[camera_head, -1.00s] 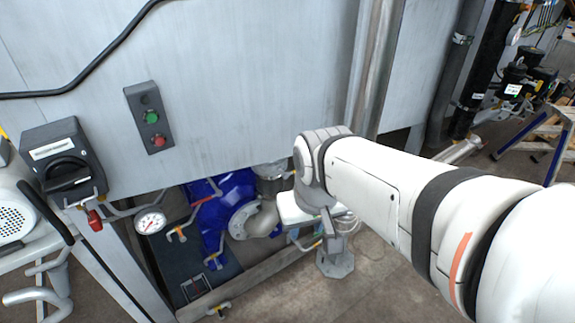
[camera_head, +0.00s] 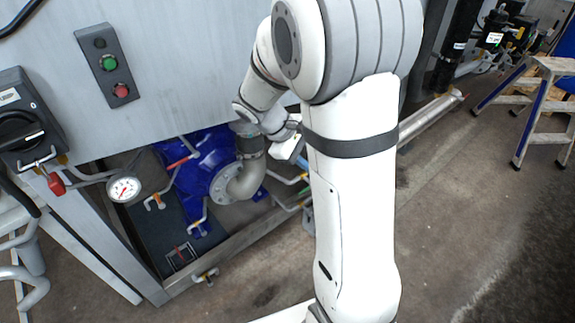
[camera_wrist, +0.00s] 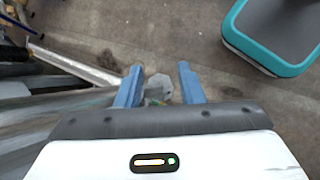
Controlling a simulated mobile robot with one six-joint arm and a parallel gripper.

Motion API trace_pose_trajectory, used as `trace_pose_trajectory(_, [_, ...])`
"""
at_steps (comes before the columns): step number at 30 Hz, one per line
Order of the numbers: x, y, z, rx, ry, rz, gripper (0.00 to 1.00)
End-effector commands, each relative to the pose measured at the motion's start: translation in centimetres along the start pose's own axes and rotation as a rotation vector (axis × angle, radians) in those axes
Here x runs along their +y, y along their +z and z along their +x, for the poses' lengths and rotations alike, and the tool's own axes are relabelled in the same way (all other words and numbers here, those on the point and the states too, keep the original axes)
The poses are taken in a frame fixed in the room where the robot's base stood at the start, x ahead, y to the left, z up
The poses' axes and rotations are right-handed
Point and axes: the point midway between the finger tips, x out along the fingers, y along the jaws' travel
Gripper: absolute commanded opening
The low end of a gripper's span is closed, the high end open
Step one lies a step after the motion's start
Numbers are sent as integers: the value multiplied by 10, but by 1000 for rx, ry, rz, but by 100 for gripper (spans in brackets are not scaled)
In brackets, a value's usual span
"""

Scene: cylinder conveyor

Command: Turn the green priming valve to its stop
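My gripper (camera_wrist: 160,88) shows in the wrist view with its two blue fingers apart and nothing clasped between them. A small pale object with a greenish tint (camera_wrist: 158,92) lies beyond the gap, too blurred to name. In the head view my wrist is beside the grey elbow pipe (camera_head: 247,178), and the fingertips are hard to make out. A small green piece (camera_head: 302,162) shows just below my wrist; it may be the green priming valve's handle, but I cannot tell its angle. My arm hides part of this area.
Left of the pipe are a blue pump housing (camera_head: 208,152), levers with red (camera_head: 179,163) and orange (camera_head: 155,201) grips, and a gauge (camera_head: 124,189). A teal-rimmed grey object (camera_wrist: 275,68) lies on the floor.

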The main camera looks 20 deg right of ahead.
Motion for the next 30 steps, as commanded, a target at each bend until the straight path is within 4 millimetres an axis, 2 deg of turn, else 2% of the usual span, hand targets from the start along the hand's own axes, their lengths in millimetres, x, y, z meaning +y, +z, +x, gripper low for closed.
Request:
trace_pose_trajectory(1, [3,-22,22,-55,36,-63,34])
trace_pose_trajectory(7, [26,-91,81,-247,204,-302,34])
trace_pose_trajectory(14, [34,-180,156,-449,405,-572,34])
trace_pose_trajectory(21, [15,-273,240,-629,626,-839,34])
trace_pose_trajectory(24, [1,-304,269,-683,709,-928,34])
trace_pose_trajectory(27, [-11,-327,291,-722,774,-993,34])
trace_pose_trajectory(30, [-20,-340,305,-746,818,-1033,34])
